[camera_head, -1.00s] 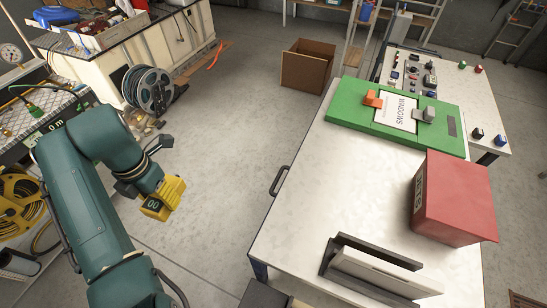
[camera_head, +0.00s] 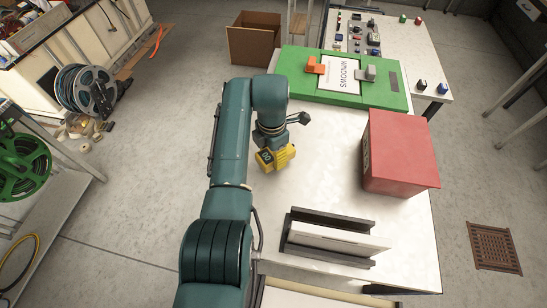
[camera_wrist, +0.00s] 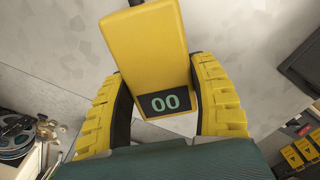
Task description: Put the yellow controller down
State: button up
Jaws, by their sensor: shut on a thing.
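The yellow controller (camera_wrist: 145,45) is a blocky yellow box with a dark display reading 00. In the wrist view it sits between the two ribbed yellow fingers of my gripper (camera_wrist: 162,72), which are shut on it. In the head view my gripper (camera_head: 275,158) and the controller (camera_head: 264,159) appear over the left part of the white table (camera_head: 318,178).
A red box (camera_head: 402,160) stands on the table's right side. A green board (camera_head: 300,82) with orange and grey clamps lies at the back. A dark holder with a pale panel (camera_head: 325,240) stands at the front. Bare tabletop lies between them.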

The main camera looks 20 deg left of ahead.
jog(key=shift+f, duration=1.2)
jog(key=o, duration=1.2)
jog(key=shift+o, duration=0.2)
jog(key=shift+r, duration=0.1)
